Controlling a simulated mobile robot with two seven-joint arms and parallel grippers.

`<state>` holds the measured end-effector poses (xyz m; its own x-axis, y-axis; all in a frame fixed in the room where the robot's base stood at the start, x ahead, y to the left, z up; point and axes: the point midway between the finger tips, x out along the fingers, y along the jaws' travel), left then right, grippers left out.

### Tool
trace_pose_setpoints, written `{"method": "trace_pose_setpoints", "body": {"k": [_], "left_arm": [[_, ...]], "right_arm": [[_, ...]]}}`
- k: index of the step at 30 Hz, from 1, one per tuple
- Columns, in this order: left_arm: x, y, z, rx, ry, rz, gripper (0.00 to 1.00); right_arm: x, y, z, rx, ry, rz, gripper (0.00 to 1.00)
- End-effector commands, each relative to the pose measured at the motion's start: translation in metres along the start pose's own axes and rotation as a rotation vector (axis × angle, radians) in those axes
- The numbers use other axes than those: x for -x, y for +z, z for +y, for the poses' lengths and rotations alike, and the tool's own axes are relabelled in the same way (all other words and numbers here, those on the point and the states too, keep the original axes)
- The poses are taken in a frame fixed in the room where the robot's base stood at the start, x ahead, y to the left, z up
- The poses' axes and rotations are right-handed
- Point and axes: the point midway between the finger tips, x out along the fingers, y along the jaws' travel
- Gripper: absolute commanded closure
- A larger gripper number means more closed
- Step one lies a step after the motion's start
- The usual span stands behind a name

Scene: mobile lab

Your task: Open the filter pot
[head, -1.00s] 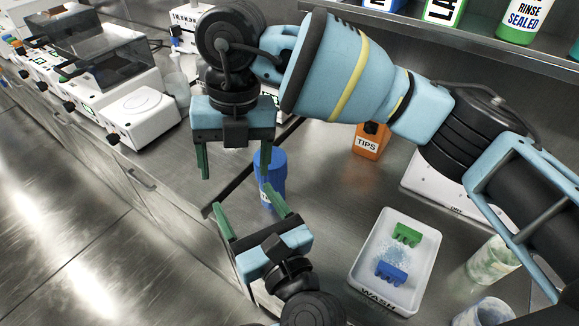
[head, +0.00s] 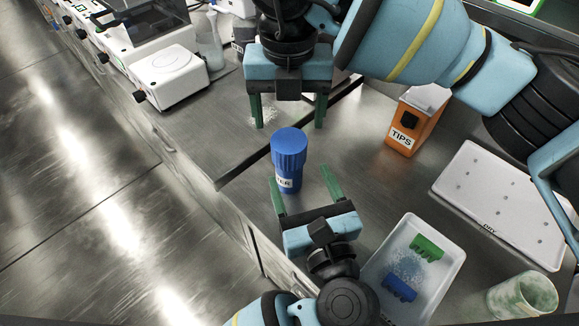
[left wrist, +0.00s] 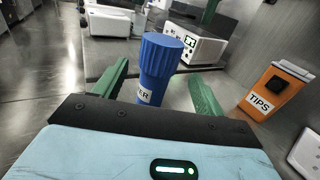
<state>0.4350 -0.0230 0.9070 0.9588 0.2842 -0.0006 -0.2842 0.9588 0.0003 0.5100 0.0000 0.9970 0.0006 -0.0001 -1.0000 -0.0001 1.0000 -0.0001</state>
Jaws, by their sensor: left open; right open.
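The filter pot (head: 287,178) is a blue pot with a ribbed blue lid (head: 289,146) and a white label, standing upright on the steel bench. It also shows in the left wrist view (left wrist: 157,75), between and beyond my left fingers. My left gripper (head: 302,184) is open, its green fingers to either side of the pot's lower body; I cannot tell if they touch it. My right gripper (head: 289,126) is open and empty, pointing down above and behind the lid, apart from it.
An orange tips box (head: 403,135) stands to the right. A white wash tray (head: 447,262) holds a green and a blue comb-like piece. A white drying board (head: 510,200) and a cloudy beaker (head: 521,296) are further right. The bench edge is close on the left.

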Motion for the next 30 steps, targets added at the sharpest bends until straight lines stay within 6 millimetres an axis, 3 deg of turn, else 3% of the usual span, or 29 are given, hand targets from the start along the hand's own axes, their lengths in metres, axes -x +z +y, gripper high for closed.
{"method": "trace_pose_setpoints", "body": {"k": [9, 21, 30], "left_arm": [[-0.001, -0.056, 0.001, -0.007, 0.001, -0.003, 0.29], [-0.062, -0.052, 0.001, -0.003, -0.001, -0.004, 0.29], [-0.075, -0.053, 0.0, -0.002, -0.001, 0.0, 0.29]], "right_arm": [[0.0, 0.0, 0.0, 0.0, 0.0, 0.001, 0.26], [0.0, 0.0, 0.0, 0.0, 0.0, 0.0, 0.26], [0.0, 0.0, 0.0, 0.0, 0.0, 0.0, 0.26]]}}
